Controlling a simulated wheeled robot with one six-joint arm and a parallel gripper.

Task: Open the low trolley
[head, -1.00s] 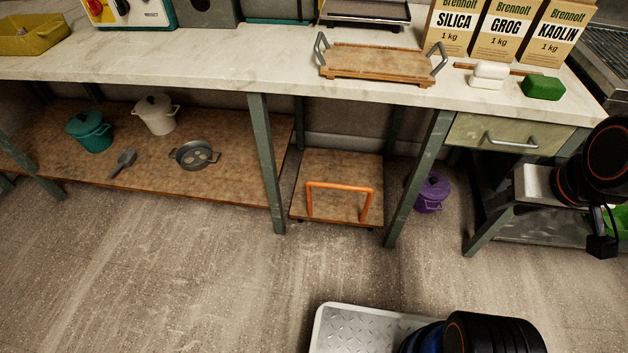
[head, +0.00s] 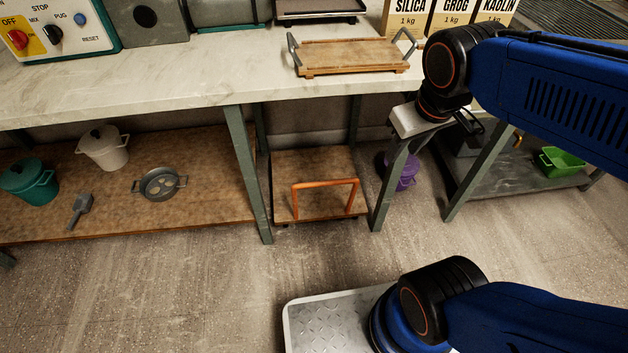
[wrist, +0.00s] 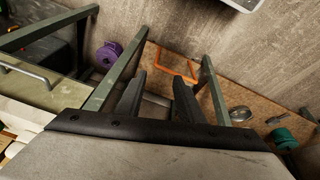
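The low trolley (head: 310,170) is a flat brown board with an upright orange handle (head: 325,184) at its front edge. It stands on the floor under the worktop, between two green-grey legs. The trolley (wrist: 160,63) and its orange handle (wrist: 174,61) also show in the wrist view, beyond my fingers. My gripper (wrist: 158,88) is open and empty, its two dark fingers spread apart. In the head view its pale body (head: 413,120) hangs in front of the worktop's edge, above and right of the trolley, apart from the handle. Its fingertips are hard to make out there.
A worktop leg (head: 393,180) stands right of the trolley, with a purple pot (head: 405,172) behind it. Left is a low shelf (head: 215,190) with pots and a pan. A tray (head: 352,56) sits on the worktop (head: 180,75). The floor before the trolley is clear.

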